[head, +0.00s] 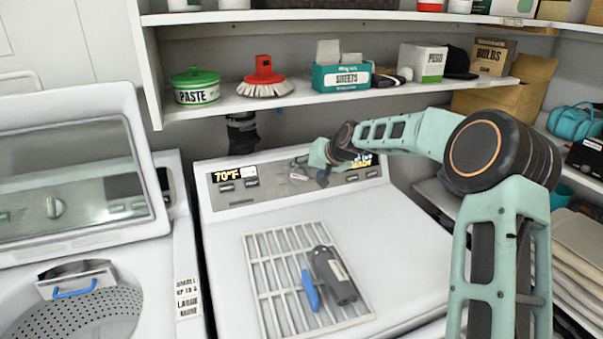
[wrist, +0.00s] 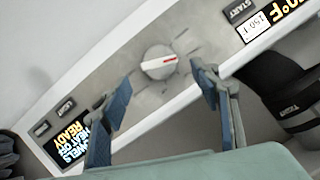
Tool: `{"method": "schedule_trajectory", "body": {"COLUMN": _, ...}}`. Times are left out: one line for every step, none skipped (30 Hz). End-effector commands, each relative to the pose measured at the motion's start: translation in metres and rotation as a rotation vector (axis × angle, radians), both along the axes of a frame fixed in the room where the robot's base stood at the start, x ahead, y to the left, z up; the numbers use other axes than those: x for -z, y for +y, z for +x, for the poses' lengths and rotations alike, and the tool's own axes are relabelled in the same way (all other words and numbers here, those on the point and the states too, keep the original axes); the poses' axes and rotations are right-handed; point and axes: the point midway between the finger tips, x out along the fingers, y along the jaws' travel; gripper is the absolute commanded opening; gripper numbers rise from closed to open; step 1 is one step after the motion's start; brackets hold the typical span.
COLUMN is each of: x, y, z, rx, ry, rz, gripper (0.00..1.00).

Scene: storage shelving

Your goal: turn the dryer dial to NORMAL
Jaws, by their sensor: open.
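The dryer dial (wrist: 158,62) is a round grey-white knob with a pale bar handle and a red mark on one end of the bar. It sits on the dryer's control panel (head: 235,190), with short tick marks around it. No label reading NORMAL can be made out. My gripper (wrist: 165,95) is open, with its two blue-padded fingers apart on either side of the dial in the wrist view and not visibly touching it. In the head view my gripper (head: 310,172) is at the middle of the panel and hides the dial.
A white rack (head: 262,292) lies on the dryer top with a dark cylindrical tool (head: 332,275) and a blue-handled item (head: 310,290). A shelf (head: 290,98) with a green-lidded paste tin (head: 196,88), brush (head: 264,80) and boxes hangs above. An open washer (head: 75,200) stands left.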

Motion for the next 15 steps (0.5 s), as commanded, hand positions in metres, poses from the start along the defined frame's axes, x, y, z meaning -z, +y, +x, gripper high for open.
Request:
{"method": "schedule_trajectory", "body": {"x": 0.005, "y": 0.004, "z": 0.006, "rx": -0.001, "ry": 0.001, "rz": 0.001, "gripper": 0.57}}
{"method": "schedule_trajectory", "body": {"x": 0.008, "y": 0.006, "z": 0.009, "rx": 0.0, "ry": 0.001, "rz": 0.001, "gripper": 0.57}}
{"method": "schedule_trajectory", "body": {"x": 0.012, "y": 0.009, "z": 0.013, "rx": -0.002, "ry": 0.001, "rz": 0.001, "gripper": 0.57}}
{"method": "schedule_trajectory", "body": {"x": 0.016, "y": 0.011, "z": 0.015, "rx": -0.002, "ry": 0.001, "rz": 0.0, "gripper": 0.57}}
{"method": "schedule_trajectory", "body": {"x": 0.018, "y": 0.011, "z": 0.018, "rx": -0.001, "ry": 0.001, "rz": 0.001, "gripper": 0.57}}
{"method": "schedule_trajectory", "body": {"x": 0.02, "y": 0.013, "z": 0.021, "rx": -0.001, "ry": 0.0, "rz": -0.001, "gripper": 0.57}}
{"method": "schedule_trajectory", "body": {"x": 0.022, "y": 0.014, "z": 0.022, "rx": -0.001, "ry": 0.001, "rz": -0.001, "gripper": 0.57}}
{"method": "schedule_trajectory", "body": {"x": 0.024, "y": 0.015, "z": 0.024, "rx": -0.001, "ry": 0.001, "rz": -0.001, "gripper": 0.57}}
{"method": "schedule_trajectory", "body": {"x": 0.026, "y": 0.016, "z": 0.026, "rx": 0.0, "ry": 0.0, "rz": 0.0, "gripper": 0.57}}
{"method": "schedule_trajectory", "body": {"x": 0.027, "y": 0.017, "z": 0.027, "rx": 0.0, "ry": 0.0, "rz": 0.0, "gripper": 0.57}}
{"method": "schedule_trajectory", "body": {"x": 0.028, "y": 0.017, "z": 0.028, "rx": 0.0, "ry": 0.0, "rz": 0.0, "gripper": 0.57}}
{"method": "schedule_trajectory", "body": {"x": 0.03, "y": 0.018, "z": 0.029, "rx": 0.0, "ry": 0.0, "rz": 0.0, "gripper": 0.57}}
{"method": "schedule_trajectory", "body": {"x": 0.03, "y": 0.018, "z": 0.03, "rx": 0.0, "ry": 0.0, "rz": 0.0, "gripper": 0.57}}
{"method": "schedule_trajectory", "body": {"x": 0.031, "y": 0.019, "z": 0.03, "rx": 0.0, "ry": 0.0, "rz": 0.0, "gripper": 0.57}}
{"method": "schedule_trajectory", "body": {"x": 0.031, "y": 0.019, "z": 0.03, "rx": 0.0, "ry": 0.0, "rz": 0.0, "gripper": 0.57}}
